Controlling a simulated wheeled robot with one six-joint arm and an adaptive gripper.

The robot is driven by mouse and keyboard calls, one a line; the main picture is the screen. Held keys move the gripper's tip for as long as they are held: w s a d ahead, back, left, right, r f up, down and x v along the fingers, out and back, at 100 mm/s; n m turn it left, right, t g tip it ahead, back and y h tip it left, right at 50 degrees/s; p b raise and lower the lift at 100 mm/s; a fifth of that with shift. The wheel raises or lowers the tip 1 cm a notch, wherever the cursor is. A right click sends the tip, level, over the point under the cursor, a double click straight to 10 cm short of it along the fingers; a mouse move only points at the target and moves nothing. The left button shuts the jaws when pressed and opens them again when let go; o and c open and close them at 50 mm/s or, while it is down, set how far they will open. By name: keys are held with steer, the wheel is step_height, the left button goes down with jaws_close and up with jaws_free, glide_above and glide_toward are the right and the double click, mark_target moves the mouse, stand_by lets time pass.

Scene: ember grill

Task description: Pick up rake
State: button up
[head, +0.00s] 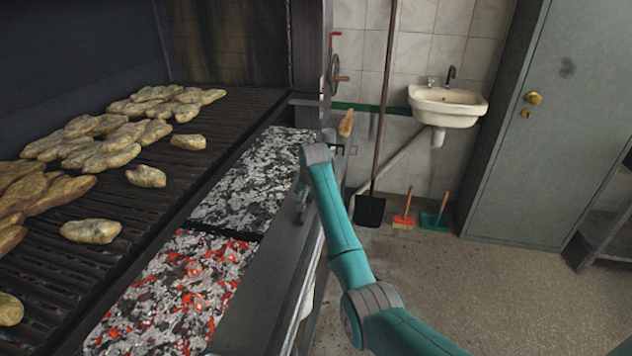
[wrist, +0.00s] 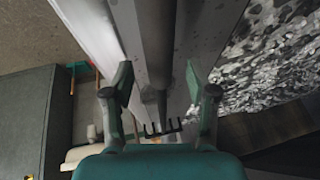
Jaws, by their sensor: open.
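The rake (wrist: 154,45) shows in the wrist view as a thick grey shaft running down from the top edge, narrowing to a dark head with several short tines. It appears to lie along the metal ledge at the grill's front. In the head view, the dark tines (head: 338,149) show at the ledge's far end; most of the shaft is hard to make out there. My gripper (wrist: 158,78) is open, with one fingertip on each side of the shaft in the picture and visible gaps to both. In the head view, my gripper (head: 303,203) is small and partly hidden at the ledge.
A bed of glowing and grey coals (head: 190,285) lies left of the ledge (head: 262,285), beside a grate (head: 150,215) with food pieces. A long-handled shovel (head: 370,210), a sink (head: 447,105), brushes and a grey cabinet (head: 550,140) stand beyond.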

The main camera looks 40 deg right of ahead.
steer(key=shift+w+d+f, duration=0.1)
steer(key=shift+w+f, duration=0.1)
steer(key=shift+f, duration=0.4)
jaws_close()
steer(key=shift+r, duration=0.1)
steer(key=shift+r, duration=0.1)
